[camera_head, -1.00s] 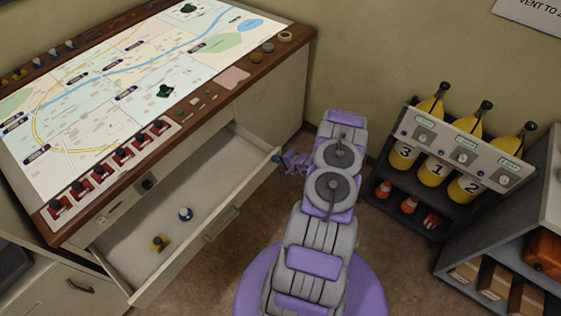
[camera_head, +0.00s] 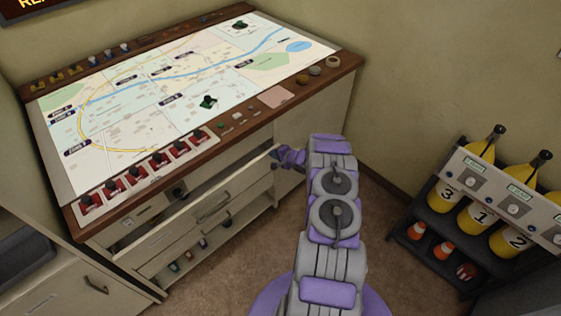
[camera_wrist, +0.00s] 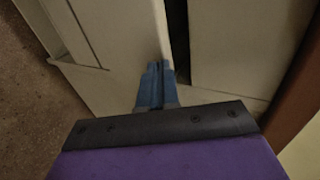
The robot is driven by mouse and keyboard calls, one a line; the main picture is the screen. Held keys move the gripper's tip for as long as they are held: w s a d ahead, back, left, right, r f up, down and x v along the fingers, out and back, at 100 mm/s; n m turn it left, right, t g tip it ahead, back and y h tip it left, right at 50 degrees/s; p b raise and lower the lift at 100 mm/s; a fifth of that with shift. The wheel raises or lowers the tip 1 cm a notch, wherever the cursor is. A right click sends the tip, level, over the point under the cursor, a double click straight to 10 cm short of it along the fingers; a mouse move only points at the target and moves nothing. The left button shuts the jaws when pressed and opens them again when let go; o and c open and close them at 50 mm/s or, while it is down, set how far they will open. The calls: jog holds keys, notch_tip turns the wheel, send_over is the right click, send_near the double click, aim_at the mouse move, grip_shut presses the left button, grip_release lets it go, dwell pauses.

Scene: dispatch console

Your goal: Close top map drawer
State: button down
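The top map drawer (camera_head: 165,240) is a pale front with a bar handle (camera_head: 212,207), under the map table (camera_head: 335,72). A dark gap shows beside that panel. I cannot tell firm contact.
Below the drawer is an open space with several small items (camera_head: 203,243). A left cabinet (camera_head: 60,285) stands beside the console. A rack (camera_head: 405,228) with yellow cylinders (camera_head: 475,216) and orange cones is at the right. Carpet (camera_head: 225,275) is clear in front of the console.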

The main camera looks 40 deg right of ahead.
jog(key=shift+w, duration=1)
